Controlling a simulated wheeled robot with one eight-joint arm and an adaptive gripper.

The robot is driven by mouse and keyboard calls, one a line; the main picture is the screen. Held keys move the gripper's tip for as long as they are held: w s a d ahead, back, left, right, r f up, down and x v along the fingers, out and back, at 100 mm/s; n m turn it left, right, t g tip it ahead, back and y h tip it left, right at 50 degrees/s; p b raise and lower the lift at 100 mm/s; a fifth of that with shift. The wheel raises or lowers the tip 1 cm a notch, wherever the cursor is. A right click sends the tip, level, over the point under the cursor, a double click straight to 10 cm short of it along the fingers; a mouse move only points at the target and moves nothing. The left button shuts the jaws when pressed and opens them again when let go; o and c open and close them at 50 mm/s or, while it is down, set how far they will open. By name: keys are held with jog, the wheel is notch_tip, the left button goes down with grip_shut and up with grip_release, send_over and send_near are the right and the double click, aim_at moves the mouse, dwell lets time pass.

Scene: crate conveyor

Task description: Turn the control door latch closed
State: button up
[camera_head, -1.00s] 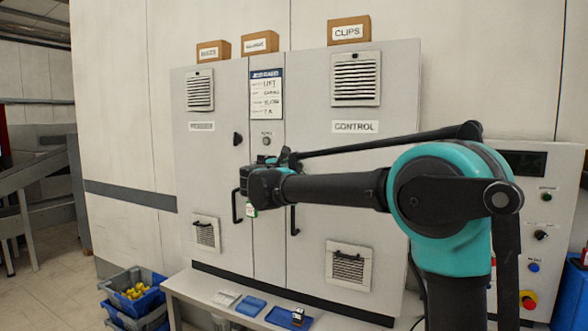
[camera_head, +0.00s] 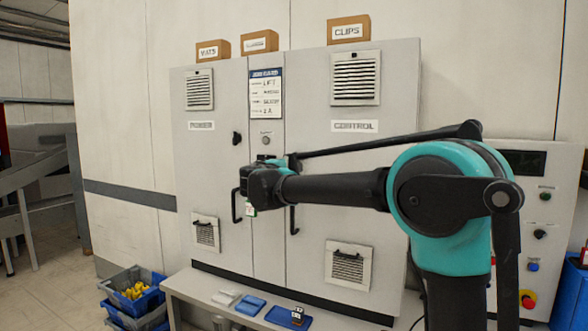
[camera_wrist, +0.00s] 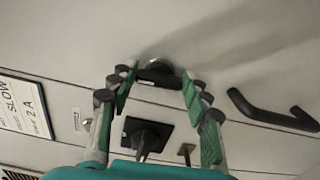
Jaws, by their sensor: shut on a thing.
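The control door latch (camera_wrist: 157,77) is a dark bar on a pale round base, near the top middle of the wrist view. My gripper (camera_wrist: 158,84) has its green-padded fingers on both sides of this bar and is shut on it. In the head view my gripper (camera_head: 264,186) is in front of the cabinet's middle strip and hides the latch. The control door (camera_head: 385,190) lies flat with the cabinet front. Its black handle (camera_wrist: 278,112) is right of the latch in the wrist view, apart from my fingers.
The power door (camera_head: 210,170) is left of the middle strip and has a black latch (camera_head: 237,138). Small boxes stand on the cabinet. A table (camera_head: 205,297) with a blue tray (camera_head: 282,317) runs below. Crates (camera_head: 135,292) stand at the lower left.

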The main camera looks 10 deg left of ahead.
jog(key=shift+m, duration=0.3)
dwell(0.4)
jog(key=o, duration=1.2)
jog(key=shift+c, duration=0.2)
jog(key=v, duration=1.2)
